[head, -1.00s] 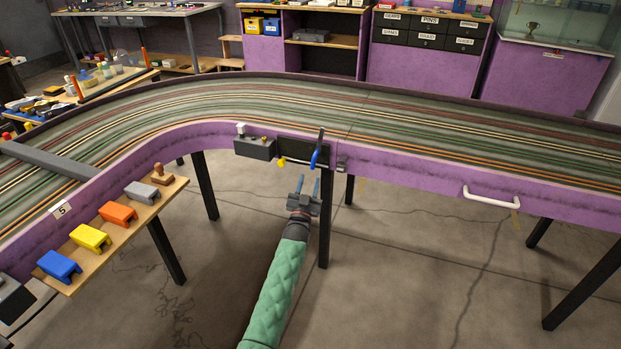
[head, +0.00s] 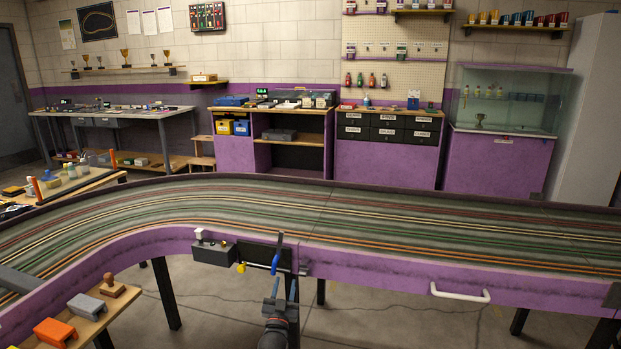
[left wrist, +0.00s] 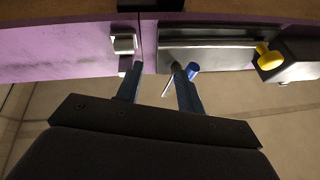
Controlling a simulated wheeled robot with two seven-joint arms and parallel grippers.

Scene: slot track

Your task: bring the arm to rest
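My left gripper (head: 283,290) is at the bottom middle of the head view, just below the purple side of the track. Its two blue fingers are apart, and nothing shows held between them. In the left wrist view, the open fingers (left wrist: 158,88) point toward the purple panel. A lever with a blue grip (head: 275,264) stands at the panel just above my gripper; its blue end (left wrist: 193,69) shows close by the right finger in the wrist view. I cannot tell whether they touch. My right gripper is in neither view.
The slot track (head: 330,215) spans the view above my gripper. A grey box with a yellow knob (head: 241,267) is left of the lever, and a white handle (head: 460,293) is to the right. A wooden shelf (head: 92,325) holds an orange and a grey block at lower left.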

